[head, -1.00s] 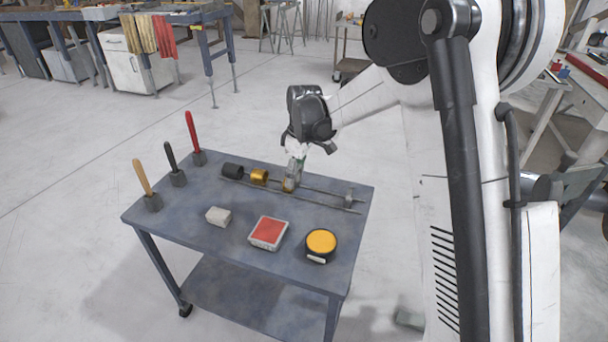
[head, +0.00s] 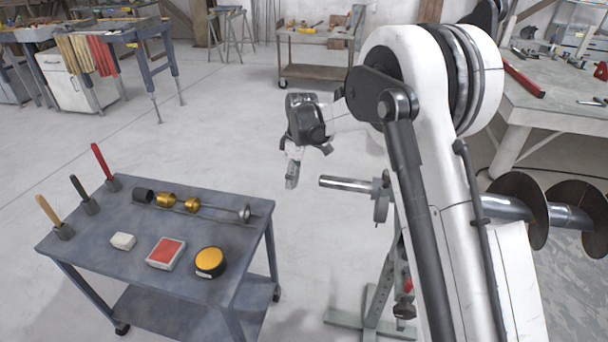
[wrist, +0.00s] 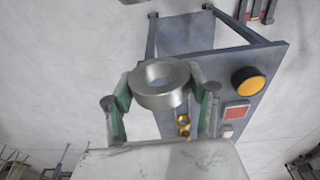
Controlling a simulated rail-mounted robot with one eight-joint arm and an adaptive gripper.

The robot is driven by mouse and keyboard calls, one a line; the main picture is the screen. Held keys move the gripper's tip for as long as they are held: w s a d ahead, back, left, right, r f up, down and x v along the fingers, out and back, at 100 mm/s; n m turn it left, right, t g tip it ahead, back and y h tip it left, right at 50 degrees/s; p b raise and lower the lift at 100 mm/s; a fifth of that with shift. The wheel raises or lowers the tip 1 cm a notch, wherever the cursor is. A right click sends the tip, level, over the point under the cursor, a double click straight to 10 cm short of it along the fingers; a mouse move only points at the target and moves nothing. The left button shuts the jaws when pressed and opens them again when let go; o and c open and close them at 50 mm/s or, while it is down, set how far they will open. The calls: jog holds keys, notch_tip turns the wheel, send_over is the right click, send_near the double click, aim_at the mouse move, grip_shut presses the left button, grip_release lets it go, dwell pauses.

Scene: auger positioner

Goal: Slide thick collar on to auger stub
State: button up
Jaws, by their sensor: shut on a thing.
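A thick silver collar (wrist: 158,101) is clamped between the two fingers of my gripper (wrist: 161,88) in the wrist view, with its round opening showing. In the head view my gripper (head: 291,172) hangs above the floor, right of the cart, and the collar there is small and hard to make out. The auger stub (head: 344,184) is a bare horizontal silver shaft pointing left, with its free end a little right of the gripper. The collar and stub look apart. A flange and stand (head: 381,205) carry the stub; my arm hides part of the auger (head: 519,209) behind it.
A blue-grey cart (head: 190,235) stands at left. On it are a rod with a dark collar (head: 143,195), brass collars (head: 166,199) and a silver disc (head: 245,213), brushes, a red-topped box (head: 166,252) and a yellow-topped tin (head: 210,261). Open floor lies between cart and stub.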

aim_at(338, 178)
jog(key=shift+f, duration=0.1)
dwell(0.5)
jog(key=shift+b, duration=0.35)
jog(key=shift+s+d+b, duration=0.25)
jog(key=shift+d, duration=1.2)
jog(key=shift+s+d+b, duration=0.2)
jog(key=shift+d, duration=1.2)
jog(key=shift+b, duration=0.65)
jog(key=shift+s+d+b, duration=0.15)
jog(key=shift+s+d, duration=0.1)
jog(key=shift+d, duration=1.05)
jog(key=shift+s+d+b, duration=0.2)
jog(key=shift+s+d, duration=0.05)
jog(key=shift+d, duration=1.05)
jog(key=shift+s+d+b, duration=0.15)
jog(key=shift+s+d, duration=0.1)
jog(key=shift+d, duration=1.05)
